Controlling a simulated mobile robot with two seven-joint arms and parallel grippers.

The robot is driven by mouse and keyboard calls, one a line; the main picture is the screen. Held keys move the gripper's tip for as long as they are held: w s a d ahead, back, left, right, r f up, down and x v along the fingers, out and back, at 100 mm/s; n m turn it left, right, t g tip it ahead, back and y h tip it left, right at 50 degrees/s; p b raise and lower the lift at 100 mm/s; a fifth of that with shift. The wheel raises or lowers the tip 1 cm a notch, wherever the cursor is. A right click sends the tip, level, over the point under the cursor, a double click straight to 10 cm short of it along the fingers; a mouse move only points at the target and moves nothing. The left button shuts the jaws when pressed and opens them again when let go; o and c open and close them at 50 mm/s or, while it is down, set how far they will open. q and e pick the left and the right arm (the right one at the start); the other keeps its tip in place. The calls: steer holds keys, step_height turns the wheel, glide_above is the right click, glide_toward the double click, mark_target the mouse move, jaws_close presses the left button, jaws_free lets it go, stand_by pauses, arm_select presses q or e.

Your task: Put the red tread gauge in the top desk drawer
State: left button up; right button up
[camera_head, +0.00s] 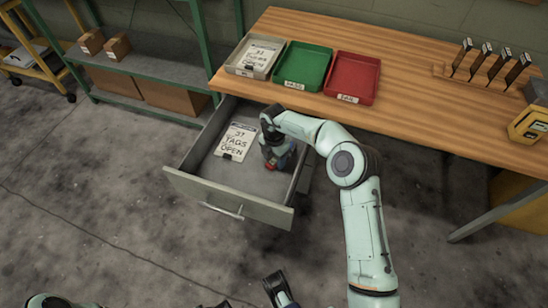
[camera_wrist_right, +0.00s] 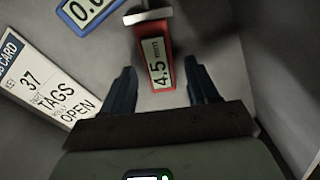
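The top desk drawer (camera_head: 228,197) is pulled out below the desk. The red tread gauge (camera_wrist_right: 158,62), marked 4.5 mm, lies inside it; only a small red patch (camera_head: 271,167) of it shows in the head view. My right gripper (camera_head: 272,163) is down inside the drawer. In the right wrist view its two dark fingers (camera_wrist_right: 162,88) stand apart on either side of the gauge, with gaps, so it is open and not holding it. My left arm shows only in part at the bottom edge of the head view, and its finger opening is unclear.
In the drawer are a white tag card (camera_head: 237,141) and a blue-framed gauge (camera_wrist_right: 88,10). On the desk (camera_head: 410,85) stand a grey tray (camera_head: 234,67), a green tray (camera_head: 308,52), a red tray (camera_head: 366,66), a wooden rack (camera_head: 480,78) and a yellow device (camera_head: 527,126).

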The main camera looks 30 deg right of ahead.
mark_target(274, 161)
steer(key=shift+r, duration=0.1)
arm_select(q)
steer(key=s+d+r+g+p, duration=0.1)
steer(key=s+d+r+p, duration=0.1)
steer(key=s+r+p, duration=0.1)
steer(key=shift+s+d+r+g+h, duration=0.15)
steer(key=shift+s+r+g+h, duration=0.25)
steer(key=shift+s, duration=0.6)
arm_select(e)
step_height(274, 161, up, 12)
arm_select(q)
steer(key=shift+r, duration=0.1)
